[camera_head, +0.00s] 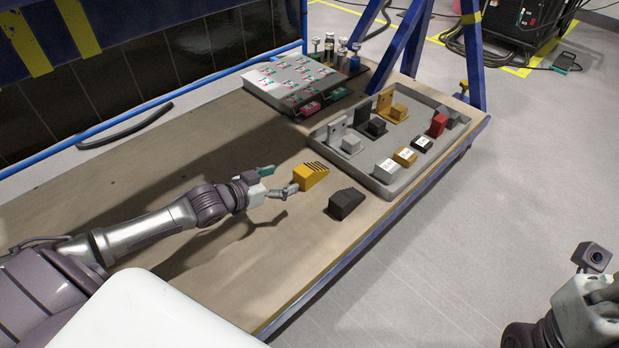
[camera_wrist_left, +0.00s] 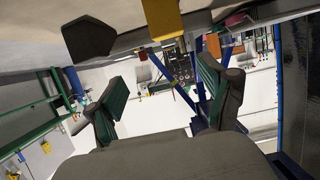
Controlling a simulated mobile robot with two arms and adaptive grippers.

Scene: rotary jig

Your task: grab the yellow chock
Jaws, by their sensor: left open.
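The yellow chock (camera_head: 310,178), a wedge with dark stripes on its slope, sits on the brown tabletop (camera_head: 225,150). In the left wrist view the yellow chock (camera_wrist_left: 163,19) is at the top, between the line of the fingers and beyond them. My left gripper (camera_head: 280,179) is open and empty, just left of the chock, its fingers pointing toward it. Its two spread fingers also show in the left wrist view (camera_wrist_left: 162,92). My right gripper (camera_head: 592,300) is partly visible at the lower right, off the table; its fingertips are not clear.
A black chock (camera_head: 346,204) sits close on the right; it shows in the left wrist view (camera_wrist_left: 88,37). A grey tray (camera_head: 371,183) with several blocks and brackets stands behind. A panel (camera_head: 292,82) with small parts lies farther back. Left of my arm the table is clear.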

